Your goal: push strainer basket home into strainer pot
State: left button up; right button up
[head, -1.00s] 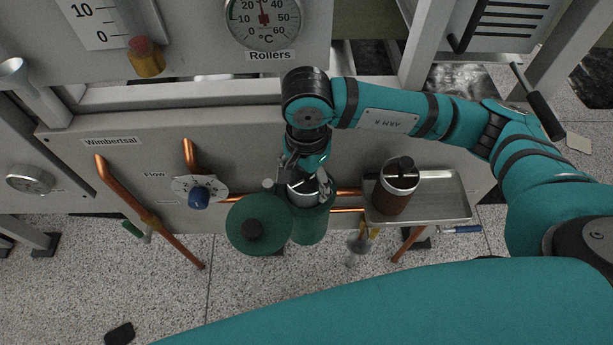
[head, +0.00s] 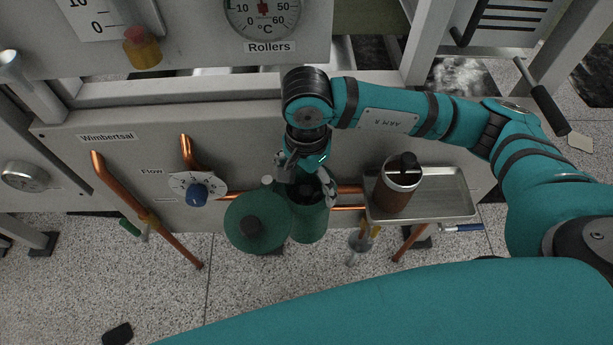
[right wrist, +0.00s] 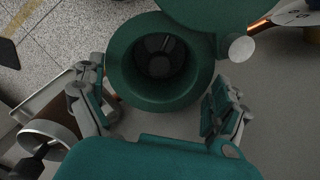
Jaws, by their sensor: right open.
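The green strainer pot (head: 309,226) stands open in front of the grey panel. My right gripper (head: 308,185) is open just over the pot mouth, fingers spread on either side and holding nothing. My left gripper is not in view.
A metal tray (head: 446,195) to the right holds a brown cylinder (head: 394,196) with a metal rim and black knob. Copper pipes (head: 116,194) and a blue knob (head: 196,193) are to the left.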

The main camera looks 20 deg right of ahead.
notch_tip(320, 180, up, 8)
dwell(0.5)
dwell(0.5)
